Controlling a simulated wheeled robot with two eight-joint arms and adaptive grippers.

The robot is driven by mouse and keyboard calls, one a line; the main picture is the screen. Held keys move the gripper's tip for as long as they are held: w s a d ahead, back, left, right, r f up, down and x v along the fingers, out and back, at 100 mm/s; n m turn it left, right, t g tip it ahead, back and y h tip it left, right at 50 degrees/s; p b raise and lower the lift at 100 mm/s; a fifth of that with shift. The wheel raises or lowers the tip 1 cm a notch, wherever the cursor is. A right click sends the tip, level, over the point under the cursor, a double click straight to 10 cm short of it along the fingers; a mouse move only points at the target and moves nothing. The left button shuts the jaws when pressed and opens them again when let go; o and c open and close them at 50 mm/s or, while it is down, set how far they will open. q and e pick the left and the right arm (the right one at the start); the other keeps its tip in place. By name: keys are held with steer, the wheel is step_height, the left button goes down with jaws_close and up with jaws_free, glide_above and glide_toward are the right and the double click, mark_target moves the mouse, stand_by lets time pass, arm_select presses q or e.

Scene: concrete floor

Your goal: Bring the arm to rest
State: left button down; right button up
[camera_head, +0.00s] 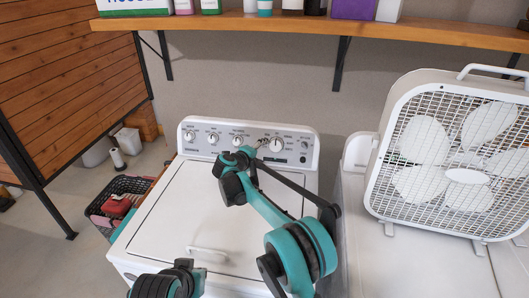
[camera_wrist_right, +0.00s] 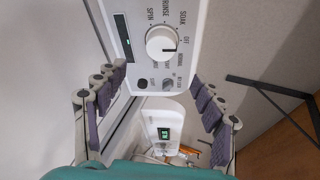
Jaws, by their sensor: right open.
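My right gripper (camera_head: 264,143) is in front of the control panel (camera_head: 225,140) of a white top-loading washer. In the right wrist view its two purple-padded fingers (camera_wrist_right: 158,80) are spread apart with nothing held between them. A round white knob (camera_wrist_right: 161,43) on the panel shows ahead, between and beyond the fingertips. Whether any finger touches the panel I cannot tell. My right arm reaches up over the washer lid (camera_head: 190,215) from the lower right. My left gripper is not clearly visible; a dark and teal part of mine shows at the bottom edge.
A box fan (camera_head: 455,150) stands on a white surface at right. A wooden shelf (camera_head: 330,28) with bottles and boxes runs above the washer. A dark basket (camera_head: 118,200) sits on the floor at left. A second white panel with a green display (camera_wrist_right: 163,132) shows in the wrist view.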

steer(key=s+d+r+n+t+y, duration=0.1)
steer(key=d+r+n+t+y, duration=0.15)
steer(key=r, duration=0.75)
steer(key=s+d+r+n+t+y, duration=0.1)
steer(key=d+r+n+t, duration=0.25)
steer(key=r, duration=0.55)
steer(key=s+r+n+y, duration=0.5)
steer(key=s+r+n, duration=0.1)
steer(key=s+n, duration=0.3)
steer(key=s+d+f+n+g, duration=0.3)
steer(key=s+d+f, duration=0.2)
steer(key=s+f, duration=0.4)
steer(key=s+d+f+n+g+h+b, duration=0.1)
steer(key=s+d+f+n+g, duration=0.2)
steer(key=s, duration=1.3)
steer(key=s+d+f+n+g+h, duration=0.1)
steer(key=s+d+f+n+g, duration=0.3)
steer(key=s+d+f, duration=0.4)
steer(key=s+f+g, duration=0.1)
steer(key=s+f, duration=0.3)
steer(key=f, duration=0.4)
steer(key=shift+s+d, duration=0.2)
